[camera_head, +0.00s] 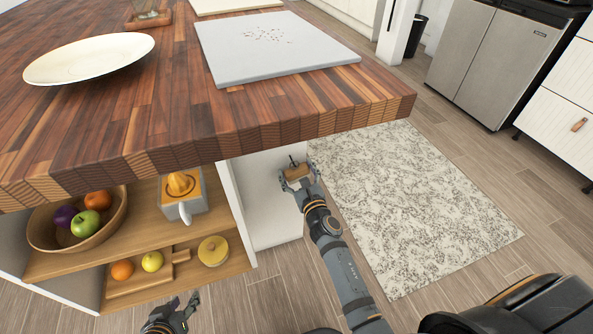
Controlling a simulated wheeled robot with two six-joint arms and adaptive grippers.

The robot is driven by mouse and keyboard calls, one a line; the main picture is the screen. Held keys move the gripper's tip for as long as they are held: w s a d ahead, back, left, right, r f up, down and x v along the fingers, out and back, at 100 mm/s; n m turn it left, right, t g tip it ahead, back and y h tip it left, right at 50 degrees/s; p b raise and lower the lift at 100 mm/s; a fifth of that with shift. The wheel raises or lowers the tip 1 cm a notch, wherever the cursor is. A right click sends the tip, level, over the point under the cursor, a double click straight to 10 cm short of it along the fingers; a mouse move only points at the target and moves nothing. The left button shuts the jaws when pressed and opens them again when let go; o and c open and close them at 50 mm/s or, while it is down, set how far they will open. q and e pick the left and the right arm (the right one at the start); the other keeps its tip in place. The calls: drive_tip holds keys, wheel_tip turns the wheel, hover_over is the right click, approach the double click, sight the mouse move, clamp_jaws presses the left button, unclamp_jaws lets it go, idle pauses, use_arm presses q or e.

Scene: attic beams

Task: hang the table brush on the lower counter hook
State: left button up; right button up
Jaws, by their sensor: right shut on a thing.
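My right gripper (297,180) is shut on a small brown wooden piece, which looks like the table brush (298,171). It holds this below the counter's overhanging edge, in front of the white side panel (270,205). A thin dark piece sticks up just above the brush; I cannot tell whether it is a hook or part of the brush. No counter hook can be made out clearly. My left gripper (176,312) is low at the bottom edge, in front of the shelves, with its fingers apart and nothing between them.
The wooden countertop (190,115) overhangs the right arm. On it are a white plate (90,58) and a grey board (270,45) with crumbs. The shelves hold a fruit bowl (75,240), a juicer (182,200) and a cutting board (140,285). A rug (410,200) lies to the right.

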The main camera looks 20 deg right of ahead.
drive_tip(key=o, duration=1.3)
drive_tip(key=shift+s+f, duration=0.1)
drive_tip(key=shift+s, duration=0.3)
drive_tip(key=s, duration=1.1)
drive_tip(key=shift+d, duration=0.25)
drive_tip(key=shift+s, duration=0.1)
